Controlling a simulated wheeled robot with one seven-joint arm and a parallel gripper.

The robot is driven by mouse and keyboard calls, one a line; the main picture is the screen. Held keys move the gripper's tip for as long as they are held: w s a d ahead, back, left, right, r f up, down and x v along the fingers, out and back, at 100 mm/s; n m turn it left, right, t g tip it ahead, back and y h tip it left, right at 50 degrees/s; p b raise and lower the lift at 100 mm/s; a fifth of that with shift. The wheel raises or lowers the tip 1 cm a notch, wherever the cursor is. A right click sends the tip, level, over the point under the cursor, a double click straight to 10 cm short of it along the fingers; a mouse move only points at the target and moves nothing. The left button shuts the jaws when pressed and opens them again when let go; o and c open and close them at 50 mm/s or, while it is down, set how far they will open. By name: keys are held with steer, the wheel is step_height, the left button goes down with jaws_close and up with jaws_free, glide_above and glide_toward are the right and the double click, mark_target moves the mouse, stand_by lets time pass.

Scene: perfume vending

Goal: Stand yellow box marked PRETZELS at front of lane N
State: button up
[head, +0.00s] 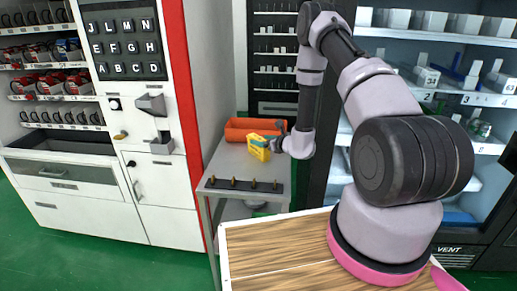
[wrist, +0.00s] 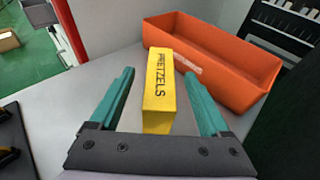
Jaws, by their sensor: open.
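The yellow box marked PRETZELS (head: 258,147) is at the grey side table in the head view, in front of an orange bin. In the wrist view the yellow box (wrist: 159,88) sits between the two teal fingers of my gripper (wrist: 159,74), its lettering facing the camera. A gap shows on each side of it, so the open fingers are around it without gripping. In the head view my gripper (head: 270,141) is at the box, partly hidden behind it. I cannot make out a lane marked N on the shelves; an N shows on the black letter panel (head: 125,44).
The orange bin (wrist: 215,62) stands just behind the box on the grey table (head: 226,163). A dark strip with several brass pegs (head: 243,186) lies along the table's front. The white vending machine (head: 165,195) is at the left, stocked shelves (head: 470,97) at the right.

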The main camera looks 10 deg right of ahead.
steer(key=shift+x, duration=1.4)
steer(key=c, duration=1.2)
jaws_close()
steer(key=shift+r, duration=0.15)
